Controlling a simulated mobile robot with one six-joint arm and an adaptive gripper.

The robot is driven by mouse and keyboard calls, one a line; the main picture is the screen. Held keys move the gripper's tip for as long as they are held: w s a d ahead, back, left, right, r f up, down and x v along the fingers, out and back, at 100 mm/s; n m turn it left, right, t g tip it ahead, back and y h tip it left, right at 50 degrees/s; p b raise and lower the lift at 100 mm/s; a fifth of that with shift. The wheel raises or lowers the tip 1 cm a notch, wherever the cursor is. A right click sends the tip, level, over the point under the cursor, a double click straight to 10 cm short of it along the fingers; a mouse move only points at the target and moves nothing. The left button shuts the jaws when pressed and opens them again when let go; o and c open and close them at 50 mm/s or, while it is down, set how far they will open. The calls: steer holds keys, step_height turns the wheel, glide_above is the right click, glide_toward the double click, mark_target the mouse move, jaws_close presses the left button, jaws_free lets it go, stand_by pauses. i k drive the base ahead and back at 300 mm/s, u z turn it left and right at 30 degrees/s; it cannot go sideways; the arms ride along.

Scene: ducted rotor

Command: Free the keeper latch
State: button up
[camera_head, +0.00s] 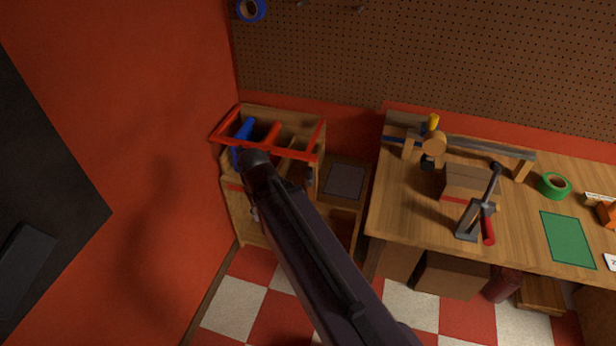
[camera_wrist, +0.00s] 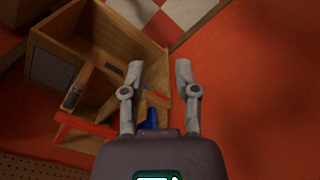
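My gripper (camera_wrist: 160,75) is open in the wrist view, with nothing between its two fingers. It is over the right side of a wooden cabinet (camera_wrist: 103,30). In the head view my arm covers part of this cabinet (camera_head: 238,205) and hides the fingers. A red frame (camera_head: 268,146) lies across the cabinet's top; a red bar also shows in the wrist view (camera_wrist: 84,124). A blue piece (camera_head: 244,128) and a red piece (camera_head: 272,134) stand inside the frame. The blue piece is also near the fingers in the wrist view (camera_wrist: 152,118). I cannot tell which part is the keeper latch.
A red wall (camera_head: 150,130) stands close on the left, and a pegboard (camera_head: 420,60) is behind. The workbench (camera_head: 390,215) on the right carries a lever tool (camera_head: 470,217), a box and green tape (camera_head: 554,186). The checkered floor (camera_head: 235,305) is open in front.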

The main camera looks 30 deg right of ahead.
mark_target(310, 176)
steer(key=u, duration=0.45)
steer(key=k, duration=1.35)
steer(key=z, duration=0.65)
steer(key=i, duration=0.95)
steer(key=z, duration=0.05)
